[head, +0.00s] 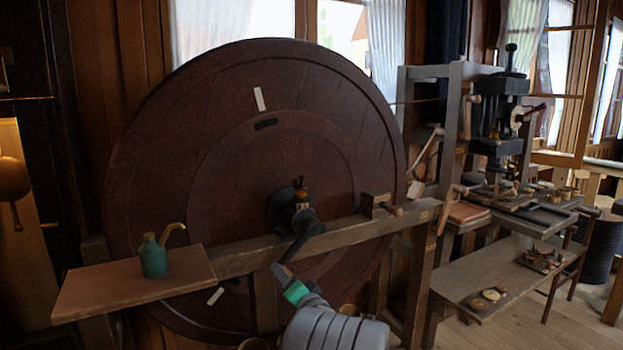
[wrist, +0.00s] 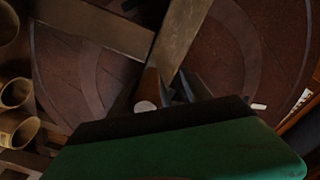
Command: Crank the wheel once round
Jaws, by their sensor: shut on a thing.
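The large dark red-brown wheel (head: 225,150) stands upright behind a wooden beam. Pale marks show on its face, one near the top and one at the lower left. A dark crank arm (head: 302,240) runs from the hub (head: 292,207) down and slightly left, in front of the beam. My gripper (head: 283,274) is at the crank's lower end, shut on the crank handle, which it mostly hides in the head view.
The beam (head: 350,232) crosses before the wheel and carries a wooden block with a peg (head: 378,206). A green oil can (head: 154,258) stands on a shelf (head: 90,290) at left. A bench (head: 490,275) with small parts stands right. Cylindrical wooden pieces (wrist: 18,90) show at the wrist view's left.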

